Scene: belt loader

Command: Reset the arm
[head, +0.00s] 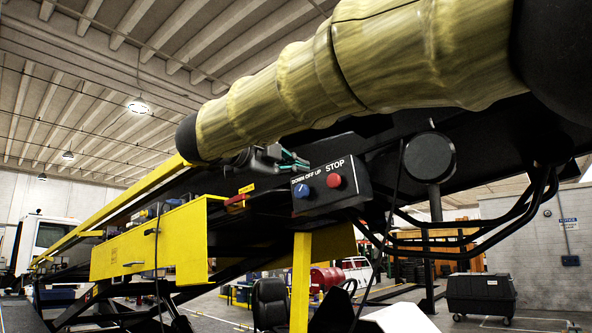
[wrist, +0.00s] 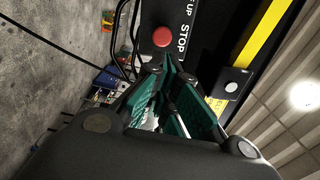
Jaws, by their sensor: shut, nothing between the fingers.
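My gripper (head: 298,160) is in the middle of the head view, dark with teal finger pads. It is just above the top left corner of a black control box (head: 357,192). In the wrist view my gripper (wrist: 172,68) points toward the box, its teal fingers shut with nothing held. The box carries a red STOP button (head: 334,181) and a blue DOWN/OFF/UP knob (head: 301,190). The red button also shows in the wrist view (wrist: 164,37), beyond the fingertips. The knob is not visible there. I cannot tell if the fingertips touch the box.
The loader's yellow side housing (head: 150,245) is left, a yellow post (head: 301,285) below. Black bent tubes (head: 470,235) run right of the box. A black chair (head: 270,303) and dark bin (head: 481,295) stand behind.

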